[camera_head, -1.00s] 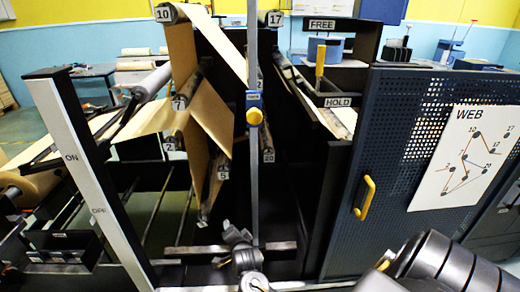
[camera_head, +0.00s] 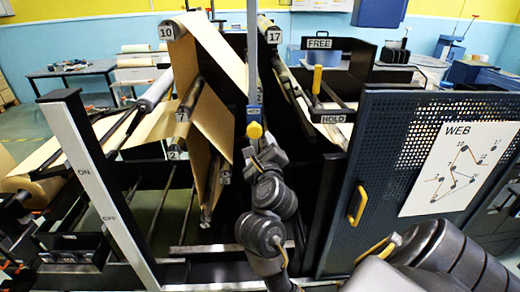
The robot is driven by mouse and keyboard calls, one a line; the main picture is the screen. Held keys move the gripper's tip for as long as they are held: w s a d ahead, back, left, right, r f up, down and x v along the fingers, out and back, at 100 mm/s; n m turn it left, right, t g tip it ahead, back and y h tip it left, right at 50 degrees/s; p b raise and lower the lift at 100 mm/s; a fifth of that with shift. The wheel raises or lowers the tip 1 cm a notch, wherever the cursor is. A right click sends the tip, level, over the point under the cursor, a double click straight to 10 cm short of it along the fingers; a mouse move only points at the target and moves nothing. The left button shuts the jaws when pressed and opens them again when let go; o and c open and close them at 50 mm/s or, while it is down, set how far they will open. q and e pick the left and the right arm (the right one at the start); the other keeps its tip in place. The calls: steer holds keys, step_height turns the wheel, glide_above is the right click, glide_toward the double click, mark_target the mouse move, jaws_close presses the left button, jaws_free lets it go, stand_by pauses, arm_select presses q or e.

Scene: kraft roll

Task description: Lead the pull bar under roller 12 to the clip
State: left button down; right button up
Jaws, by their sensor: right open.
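Brown paper web (camera_head: 215,45) passes over roller 10 (camera_head: 166,33). It slopes down right until the grey upright post (camera_head: 253,55) hides its end. I cannot make out the pull bar, roller 12 or the clip for certain. The post carries a blue block with a yellow knob (camera_head: 254,131). My right arm rises from the bottom centre in front of the rollers. My right gripper (camera_head: 262,152) is dark, small and partly hidden just below the knob. It is open, and I see nothing held. I cannot tell whether it touches the post. My left gripper is not in view.
Roller 17 (camera_head: 273,36) is right of the post. The FREE (camera_head: 319,43) and HOLD (camera_head: 332,118) signs flank a yellow-handled lever (camera_head: 317,80). A perforated guard door (camera_head: 390,150) with a yellow handle (camera_head: 358,205) bounds the right. A white-faced ON/OFF post (camera_head: 100,190) stands left.

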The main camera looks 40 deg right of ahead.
mark_target(255, 134)
steer(key=b+x, duration=0.4)
steer(key=x, duration=0.4)
steer(key=shift+w+d+f, duration=0.15)
steer(key=shift+f, duration=0.05)
steer(key=shift+b+x, duration=0.5)
steer(key=shift+x, duration=0.4)
steer(key=shift+r, duration=0.2)
